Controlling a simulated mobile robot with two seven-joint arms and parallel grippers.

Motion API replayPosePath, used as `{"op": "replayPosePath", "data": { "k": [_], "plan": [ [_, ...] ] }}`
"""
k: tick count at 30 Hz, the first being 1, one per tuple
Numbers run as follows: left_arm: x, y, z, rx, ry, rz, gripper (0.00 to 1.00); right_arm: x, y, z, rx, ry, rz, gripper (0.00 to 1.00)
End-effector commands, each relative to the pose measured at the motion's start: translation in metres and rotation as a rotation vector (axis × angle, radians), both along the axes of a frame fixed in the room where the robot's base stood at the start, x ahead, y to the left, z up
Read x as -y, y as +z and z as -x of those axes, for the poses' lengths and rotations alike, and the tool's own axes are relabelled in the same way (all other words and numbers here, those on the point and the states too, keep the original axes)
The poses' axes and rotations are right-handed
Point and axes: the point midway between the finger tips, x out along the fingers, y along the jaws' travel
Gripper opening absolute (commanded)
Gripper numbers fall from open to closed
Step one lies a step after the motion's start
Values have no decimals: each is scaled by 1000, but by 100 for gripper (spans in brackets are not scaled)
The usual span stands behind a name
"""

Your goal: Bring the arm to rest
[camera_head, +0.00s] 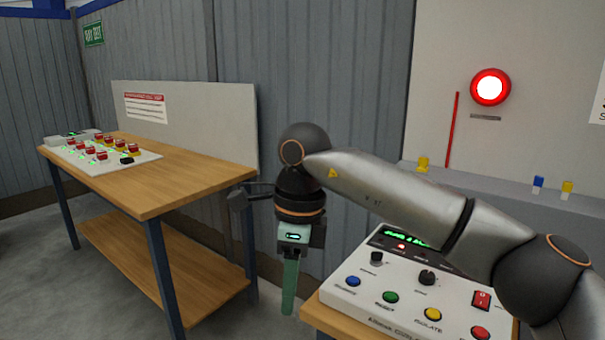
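My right arm (400,190) comes in from the right and reaches across above the control panel. Its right gripper (289,300) points down, in the gap between the wooden table and the panel's stand. The green fingers show as one narrow strip, so I cannot tell whether they are apart or together. I see nothing held at the visible finger. The control panel (345,290) is white, with coloured buttons, dark knobs, a red switch and a lit green display; the arm hides part of it. My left gripper is not in view.
A wooden table (190,185) stands at the left with a white board of red-capped switches (70,155) on it. A red lamp (490,87) glows on the back wall. A grey ledge (500,197) below it carries small yellow and blue pieces. Floor shows at the lower left.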

Motion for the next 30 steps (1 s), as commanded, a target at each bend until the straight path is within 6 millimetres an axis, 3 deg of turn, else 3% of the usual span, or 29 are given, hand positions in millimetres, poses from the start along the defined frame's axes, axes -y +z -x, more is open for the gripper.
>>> {"op": "replayPosePath", "data": {
  "k": [3, 8, 12, 16, 20, 24, 27, 30],
  "plan": [
    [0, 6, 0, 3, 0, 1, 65, -34, -25, 23, -125, 20, -171, 38],
    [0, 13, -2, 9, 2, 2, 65, -82, -41, 59, -318, 5, -439, 38],
    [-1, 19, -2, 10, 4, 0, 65, -122, -34, 90, -543, -76, -726, 38],
    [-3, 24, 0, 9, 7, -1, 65, -144, -13, 104, -768, -218, -994, 38],
    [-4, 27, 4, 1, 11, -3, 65, -146, 9, 97, -993, -416, -1234, 38],
    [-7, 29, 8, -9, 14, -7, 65, -129, 19, 71, -1226, -691, -1457, 38],
    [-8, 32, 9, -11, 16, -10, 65, -106, 12, 47, -1384, -920, -1590, 38],
    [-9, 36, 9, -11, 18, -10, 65, -76, -9, 23, -1531, -1178, -1695, 38]
  ]
}}
